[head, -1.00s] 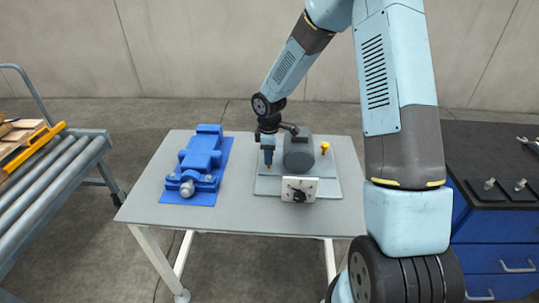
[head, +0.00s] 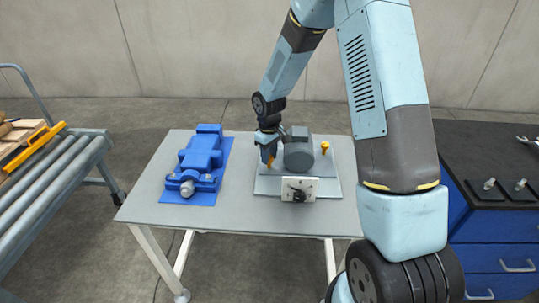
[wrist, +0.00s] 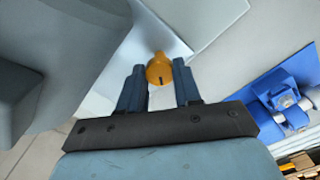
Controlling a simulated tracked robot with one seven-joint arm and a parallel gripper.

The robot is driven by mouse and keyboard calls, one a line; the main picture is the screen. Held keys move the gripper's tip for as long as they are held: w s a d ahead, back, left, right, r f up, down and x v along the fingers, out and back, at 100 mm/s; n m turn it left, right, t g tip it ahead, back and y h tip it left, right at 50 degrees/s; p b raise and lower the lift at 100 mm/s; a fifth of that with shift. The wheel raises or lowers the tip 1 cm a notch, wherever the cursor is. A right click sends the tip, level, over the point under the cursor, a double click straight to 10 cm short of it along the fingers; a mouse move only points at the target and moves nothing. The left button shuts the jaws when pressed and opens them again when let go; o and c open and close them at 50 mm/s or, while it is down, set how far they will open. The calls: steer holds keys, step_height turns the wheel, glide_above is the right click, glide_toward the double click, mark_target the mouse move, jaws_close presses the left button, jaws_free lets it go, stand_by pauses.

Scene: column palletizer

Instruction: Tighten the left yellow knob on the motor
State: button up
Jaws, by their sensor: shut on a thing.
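The grey motor (head: 298,152) stands on a light grey base plate (head: 268,185) on the table. The left yellow knob shows orange-yellow in the wrist view (wrist: 159,70), with a dark slot line on its face. My gripper (head: 268,158) is at the motor's left side, pointing down and slightly tilted. Its two blue fingers are on either side of the left knob and shut on it; the fingers hide part of the knob in the head view. The right yellow knob (head: 324,147) stands to the right of the motor, apart from my gripper.
A white panel with a black dial (head: 299,190) stands in front of the motor. A blue vise (head: 201,160) sits on the table's left side. A roller conveyor (head: 50,180) is at far left, and a blue cabinet (head: 495,240) at right. The table's front strip (head: 240,220) is clear.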

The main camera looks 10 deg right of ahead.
steer(key=m, duration=0.5)
steer(key=shift+m, duration=0.3)
steer(key=shift+w+m, duration=0.1)
steer(key=shift+m, duration=2)
steer(key=o, duration=1)
steer(key=shift+o, duration=0.2)
steer(key=shift+r, duration=0.1)
step_height(320, 180, up, 14)
steer(key=shift+f, duration=0.2)
